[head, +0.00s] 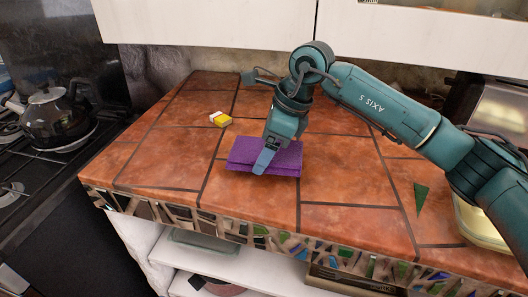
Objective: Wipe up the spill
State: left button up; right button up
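A folded purple cloth (241,156) lies on the terracotta tile counter (240,193), near the middle. My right gripper (265,162) points down onto the cloth, with a blue-green finger across its upper face. The second finger is hidden, so I cannot tell whether the gripper is open or shut on the cloth. My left gripper is not in view. No spill is clearly visible; the cloth and my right arm cover part of the counter.
A small yellow and white block (221,119) lies behind and left of the cloth. A green triangular piece (421,196) is on the right of the counter. A dark kettle (52,118) stands on the stove at left. The front left of the counter is clear.

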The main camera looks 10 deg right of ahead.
jog(key=shift+d+r, duration=0.1)
jog(key=shift+r, duration=0.55)
jog(key=shift+r+p, duration=0.65)
jog(key=shift+r, duration=0.1)
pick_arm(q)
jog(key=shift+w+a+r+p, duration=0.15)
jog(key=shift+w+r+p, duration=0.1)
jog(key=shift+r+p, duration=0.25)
pick_arm(e)
jog(key=shift+r, duration=1)
